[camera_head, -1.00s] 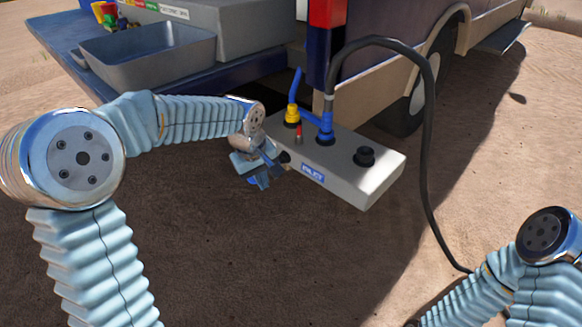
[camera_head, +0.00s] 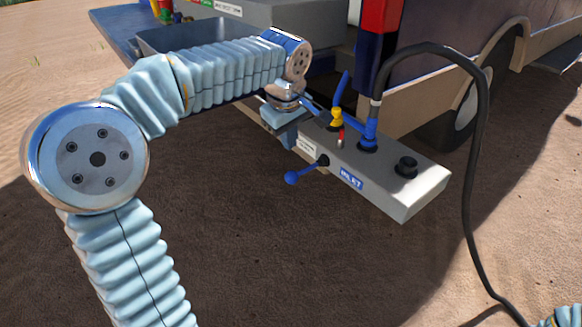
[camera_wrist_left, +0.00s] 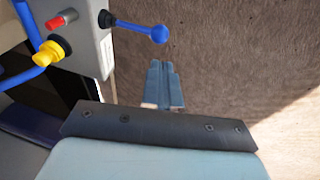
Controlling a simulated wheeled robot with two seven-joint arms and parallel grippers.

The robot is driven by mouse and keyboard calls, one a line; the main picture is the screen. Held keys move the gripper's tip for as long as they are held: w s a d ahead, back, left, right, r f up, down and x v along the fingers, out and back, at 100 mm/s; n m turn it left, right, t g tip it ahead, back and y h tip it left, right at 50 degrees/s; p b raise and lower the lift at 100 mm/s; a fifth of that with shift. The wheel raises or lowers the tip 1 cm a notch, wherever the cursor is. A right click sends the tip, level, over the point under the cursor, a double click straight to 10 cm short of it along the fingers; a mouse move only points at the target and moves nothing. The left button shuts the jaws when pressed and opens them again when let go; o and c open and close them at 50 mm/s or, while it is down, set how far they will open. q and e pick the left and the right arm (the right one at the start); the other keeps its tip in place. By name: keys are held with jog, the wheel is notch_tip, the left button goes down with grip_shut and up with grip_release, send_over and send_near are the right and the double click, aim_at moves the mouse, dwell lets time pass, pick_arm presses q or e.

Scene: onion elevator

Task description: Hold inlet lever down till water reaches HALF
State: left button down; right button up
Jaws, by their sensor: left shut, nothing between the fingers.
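The inlet lever is a dark-based rod with a blue ball (camera_head: 291,178), sticking out from the front side of the grey valve box (camera_head: 410,195) and tilted slightly down in the head view. Its ball also shows in the left wrist view (camera_wrist_left: 159,34). A blue label, seemingly reading "INLET", is beside it. My left gripper (camera_head: 288,140) is shut and empty, above the lever and apart from the ball in the head view. Its closed fingertips (camera_wrist_left: 161,66) show below the ball in the wrist view. My right gripper is out of frame. No water level is readable.
The box carries a yellow-based valve with a blue handle (camera_head: 341,90), a small red-tipped part (camera_head: 341,136), a blue hose fitting (camera_head: 369,133) and a black knob (camera_head: 406,166). A black hose (camera_head: 478,220) arches down to the right. A grey basin (camera_head: 165,40) stands behind my arm.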

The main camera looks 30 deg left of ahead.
pick_arm(q)
send_near(288, 182)
jog(key=w+f, duration=0.2)
jog(key=f, duration=0.1)
jog(key=w+f, duration=0.1)
jog(key=shift+w+a+f, duration=0.1)
jog(key=shift+a+f, duration=0.2)
jog(key=shift+f, duration=0.1)
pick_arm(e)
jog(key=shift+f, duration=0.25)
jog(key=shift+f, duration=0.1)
